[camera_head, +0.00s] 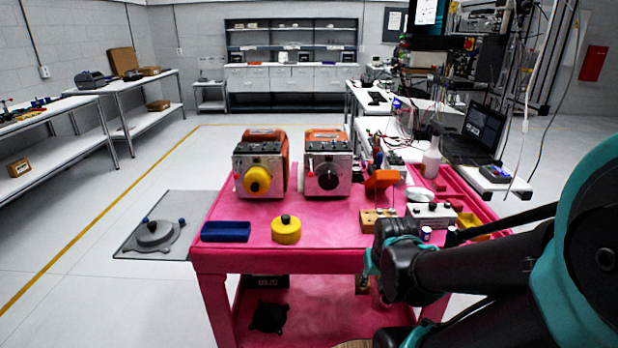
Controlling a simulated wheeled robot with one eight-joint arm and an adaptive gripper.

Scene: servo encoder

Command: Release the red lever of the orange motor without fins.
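Two orange motors with silver front boxes stand side by side at the back of the pink table (335,238). The left motor (261,164) has a round yellow front hub. The right motor (328,164) has a round black front hub. I cannot tell which motor has fins. My arm reaches in from the right, with its dark gripper end (398,262) over the table's front right. Its fingertips are not clear.
The table's centre is fairly clear.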

